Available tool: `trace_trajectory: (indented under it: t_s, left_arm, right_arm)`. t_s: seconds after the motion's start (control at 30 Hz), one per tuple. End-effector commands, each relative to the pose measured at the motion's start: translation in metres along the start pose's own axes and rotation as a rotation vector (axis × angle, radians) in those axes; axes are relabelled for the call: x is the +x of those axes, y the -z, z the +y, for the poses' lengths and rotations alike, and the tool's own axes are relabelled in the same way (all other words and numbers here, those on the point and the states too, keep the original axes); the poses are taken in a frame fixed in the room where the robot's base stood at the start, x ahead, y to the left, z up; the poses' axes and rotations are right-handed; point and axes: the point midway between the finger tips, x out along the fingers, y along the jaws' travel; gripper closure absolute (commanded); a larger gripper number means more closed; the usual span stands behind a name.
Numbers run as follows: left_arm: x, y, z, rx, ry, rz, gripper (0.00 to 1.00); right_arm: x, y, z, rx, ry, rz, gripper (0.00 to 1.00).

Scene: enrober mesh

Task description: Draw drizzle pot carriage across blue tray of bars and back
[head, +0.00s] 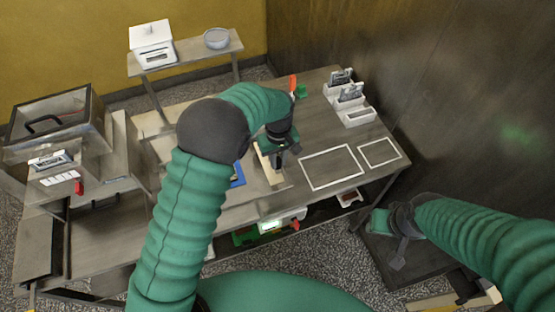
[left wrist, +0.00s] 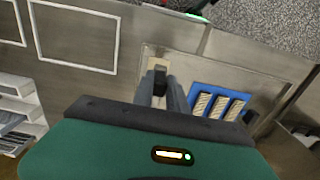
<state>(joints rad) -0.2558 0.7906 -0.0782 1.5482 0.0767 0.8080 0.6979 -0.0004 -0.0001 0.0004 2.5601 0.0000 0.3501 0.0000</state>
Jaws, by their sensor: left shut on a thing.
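The blue tray (left wrist: 246,98) shows in the left wrist view to the right of my left gripper, with rows of pale bars (left wrist: 201,105) in it. In the head view only an edge of the blue tray (head: 239,176) shows beside my left arm. My left gripper (head: 282,152) is low over the bench, to the right of the tray, shut on a part of the drizzle pot carriage. A cream piece of the carriage (head: 265,164) shows beside the fingers; the gripper and arm hide most of it. My right gripper (head: 398,262) is off the bench at right, its jaws unclear.
Two white outlined areas (head: 332,168) on the bench are empty. White bins (head: 350,101) stand at the back right. An orange-and-green item (head: 297,88) is behind my left wrist. A clear-lidded machine (head: 58,120) stands at left.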

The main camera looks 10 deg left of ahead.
Motion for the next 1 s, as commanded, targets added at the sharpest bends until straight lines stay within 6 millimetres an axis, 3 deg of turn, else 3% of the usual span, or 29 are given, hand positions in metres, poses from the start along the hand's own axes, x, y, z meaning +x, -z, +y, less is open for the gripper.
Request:
trace_trajectory:
  t_s: [0.07,0.1,0.23,0.53,0.67,0.77,1.0]
  left_arm:
    - [-0.003,0.005,0.002,0.0,-0.008,0.013,1.0]
    - [-0.003,0.004,0.002,0.0,-0.009,0.012,0.78]
    - [-0.003,0.003,0.002,0.0,-0.008,0.009,0.61]
    - [-0.003,0.001,-0.001,0.0,-0.005,0.005,0.6]
    - [-0.014,0.001,0.001,0.001,-0.006,0.007,0.6]
    - [-0.035,0.002,0.002,0.001,-0.008,0.009,0.6]
    - [-0.106,0.003,0.003,0.001,-0.008,0.008,0.6]
  right_arm:
    - [0.0,0.0,0.0,0.001,0.0,0.0,0.6]
    - [0.0,0.0,0.0,0.001,0.0,0.0,0.6]
    - [0.0,0.0,0.0,0.001,0.0,0.0,0.6]
    - [0.0,0.0,0.0,0.001,0.0,0.0,0.6]
    - [0.004,-0.001,0.0,0.001,0.0,0.0,0.6]
    - [0.009,-0.002,0.0,0.001,0.0,0.0,0.6]
    - [0.021,-0.005,0.0,0.001,0.0,0.0,0.6]
